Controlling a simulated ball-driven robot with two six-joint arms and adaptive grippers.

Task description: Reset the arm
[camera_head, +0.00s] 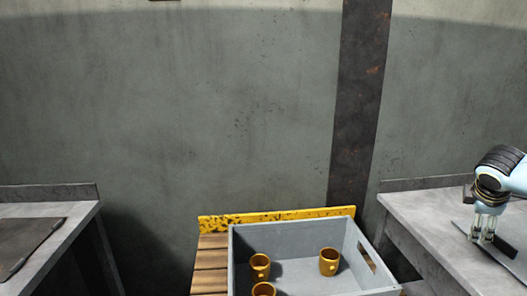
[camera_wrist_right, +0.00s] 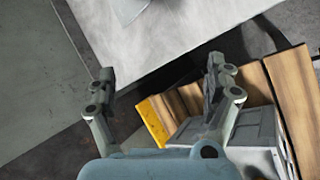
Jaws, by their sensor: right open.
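My right gripper (camera_head: 485,237) is at the right edge of the head view, over the right-hand grey table. In the right wrist view its two fingers (camera_wrist_right: 158,88) are spread apart with nothing between them. My left gripper is not in view. A grey crate (camera_head: 300,222) stands at the bottom centre of the head view, with golden mugs inside: one at the left (camera_head: 260,266), one at the right (camera_head: 329,261) and one at the front (camera_head: 263,289). The gripper is to the right of the crate and apart from it.
The crate rests on a wooden pallet (camera_head: 209,268) with a yellow edge board (camera_head: 215,224). The right table (camera_head: 420,215) holds a dark flat plate (camera_head: 505,255) below my gripper. A left table (camera_head: 75,225) carries a dark mat (camera_head: 25,240). A wall with a dark pillar (camera_head: 358,100) stands behind.

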